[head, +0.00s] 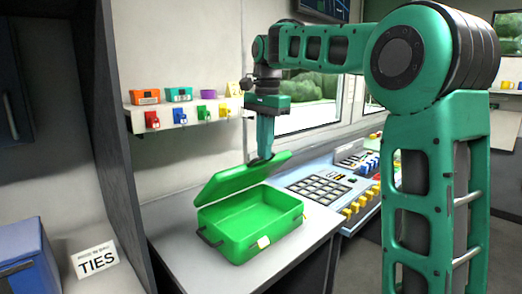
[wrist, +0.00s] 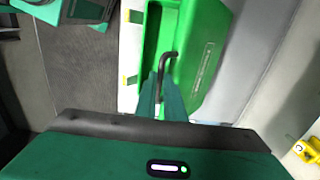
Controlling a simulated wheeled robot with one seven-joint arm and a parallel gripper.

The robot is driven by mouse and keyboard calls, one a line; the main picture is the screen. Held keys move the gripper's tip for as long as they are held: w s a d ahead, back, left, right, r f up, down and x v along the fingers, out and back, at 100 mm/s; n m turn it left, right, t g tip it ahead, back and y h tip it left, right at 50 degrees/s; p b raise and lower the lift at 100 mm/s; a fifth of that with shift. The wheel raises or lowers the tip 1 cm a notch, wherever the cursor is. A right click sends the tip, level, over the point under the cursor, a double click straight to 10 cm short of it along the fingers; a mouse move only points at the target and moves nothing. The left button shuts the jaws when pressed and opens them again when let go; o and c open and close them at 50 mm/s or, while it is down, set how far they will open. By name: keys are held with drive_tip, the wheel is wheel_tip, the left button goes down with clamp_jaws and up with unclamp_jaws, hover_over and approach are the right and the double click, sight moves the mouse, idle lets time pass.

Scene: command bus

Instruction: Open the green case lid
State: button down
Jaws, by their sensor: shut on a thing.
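The green case (head: 250,232) sits on the grey counter, and its inside shows in the head view. Its green lid (head: 235,182) is raised at a slant above the back of the case. My gripper (head: 262,158) points down at the lid's upper edge. In the wrist view my gripper (wrist: 162,82) is shut on a dark bent lid handle (wrist: 170,55), with the green lid (wrist: 207,58) beside it.
A control panel (head: 322,187) with keys and yellow and blue switches stands right of the case. A wall shelf (head: 180,118) with small coloured boxes and tags is behind. A blue box (head: 28,262) and a TIES sign (head: 95,260) are at left. Bare counter (head: 175,235) lies left of the case.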

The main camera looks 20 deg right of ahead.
drive_tip(key=c, duration=2.1)
unclamp_jaws()
drive_tip(key=shift+f, duration=0.1)
wheel_tip(320, 180, up, 11)
drive_tip(key=shift+s+d+f, duration=0.1)
